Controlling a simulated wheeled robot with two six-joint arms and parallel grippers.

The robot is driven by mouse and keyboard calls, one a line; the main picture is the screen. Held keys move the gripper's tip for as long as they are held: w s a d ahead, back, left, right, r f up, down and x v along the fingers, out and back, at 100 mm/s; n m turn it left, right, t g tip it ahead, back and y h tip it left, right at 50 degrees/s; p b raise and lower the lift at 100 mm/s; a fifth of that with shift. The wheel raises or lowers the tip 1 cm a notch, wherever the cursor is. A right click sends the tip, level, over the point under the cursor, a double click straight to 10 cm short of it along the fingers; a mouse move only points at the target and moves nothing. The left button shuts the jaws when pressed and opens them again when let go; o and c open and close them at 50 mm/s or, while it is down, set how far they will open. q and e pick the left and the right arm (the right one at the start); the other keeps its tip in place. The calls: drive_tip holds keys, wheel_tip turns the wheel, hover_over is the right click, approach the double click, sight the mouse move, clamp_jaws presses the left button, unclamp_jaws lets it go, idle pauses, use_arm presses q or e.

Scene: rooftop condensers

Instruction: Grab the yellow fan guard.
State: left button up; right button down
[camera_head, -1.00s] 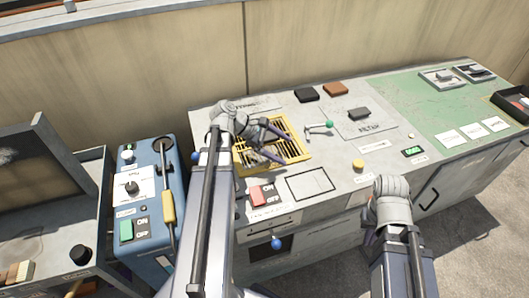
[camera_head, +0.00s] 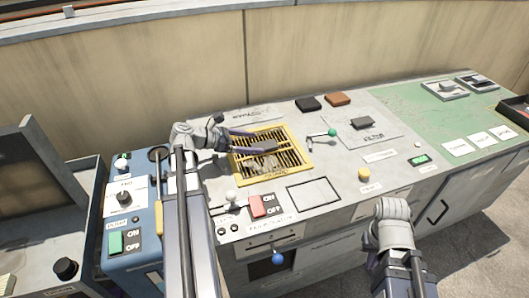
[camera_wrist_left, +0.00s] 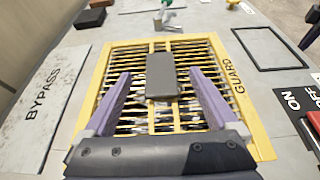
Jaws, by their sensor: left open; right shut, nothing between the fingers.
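The yellow fan guard (camera_head: 294,168) is a square grille with a yellow frame, lying flat on the grey counter. It also shows in the left wrist view (camera_wrist_left: 220,50), with the word GUARD on its right side and a flat grey block (camera_wrist_left: 161,76) across its middle bars. My left gripper (camera_head: 271,141) is over the guard. In the left wrist view its purple fingers (camera_wrist_left: 163,80) are spread apart, one on each side of the grey block; whether they touch the bars I cannot tell. Of my right arm, the wrist shows at the lower right; its fingers are out of sight.
A green-knobbed lever (camera_head: 331,132) stands right of the guard. A red ON/OFF switch (camera_head: 257,206) and a white knob (camera_head: 231,196) are in front. A black block (camera_head: 308,103) and a brown block (camera_head: 338,98) lie behind. A blue cabinet (camera_head: 128,262) stands left.

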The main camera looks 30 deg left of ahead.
sight(267, 144)
use_arm(q)
drive_tip(key=shift+b+x, duration=1.1)
drive_tip(key=shift+x, duration=1.5)
drive_tip(key=shift+f, duration=0.15)
clamp_jaws()
